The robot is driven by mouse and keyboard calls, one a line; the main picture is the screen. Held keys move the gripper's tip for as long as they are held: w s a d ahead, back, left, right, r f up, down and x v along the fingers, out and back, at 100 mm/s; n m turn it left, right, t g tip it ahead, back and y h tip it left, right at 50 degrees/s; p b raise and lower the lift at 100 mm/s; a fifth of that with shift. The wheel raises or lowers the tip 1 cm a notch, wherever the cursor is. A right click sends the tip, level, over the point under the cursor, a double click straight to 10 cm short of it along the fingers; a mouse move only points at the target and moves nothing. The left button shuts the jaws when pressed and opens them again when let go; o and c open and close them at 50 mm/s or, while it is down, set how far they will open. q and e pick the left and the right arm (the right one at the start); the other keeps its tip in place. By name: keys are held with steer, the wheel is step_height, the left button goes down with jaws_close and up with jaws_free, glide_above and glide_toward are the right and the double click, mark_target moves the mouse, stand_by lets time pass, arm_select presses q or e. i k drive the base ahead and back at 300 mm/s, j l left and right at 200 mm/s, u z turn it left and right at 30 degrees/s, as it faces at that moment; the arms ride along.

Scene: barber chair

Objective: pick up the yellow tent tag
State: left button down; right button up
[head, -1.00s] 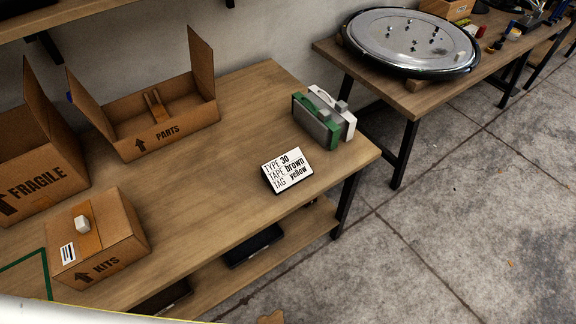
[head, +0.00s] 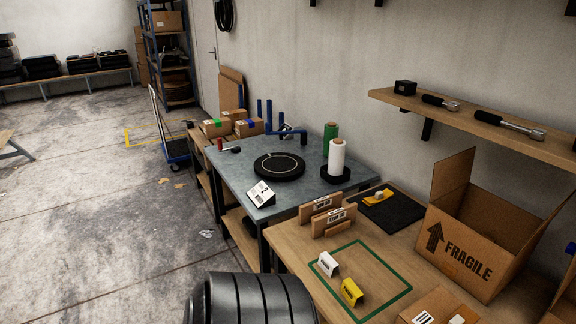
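The yellow tent tag (head: 351,292) stands on the wooden table (head: 302,291) inside a green outlined square (head: 393,267), near its front left side. A white tent tag (head: 327,264) with dark print stands just behind and left of it, and the two are apart. Neither of my grippers shows in the head view, so their distance from the tag cannot be seen.
A FRAGILE box (head: 465,261) stands to the right. Behind the square are wooden holders (head: 328,219) and a black mat (head: 408,213) with a small yellow item. A large black ribbed object (head: 250,300) stands in front. Bare floor (head: 90,220) lies left.

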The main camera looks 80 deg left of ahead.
mark_target(350, 290)
steer(key=u, duration=1.95)
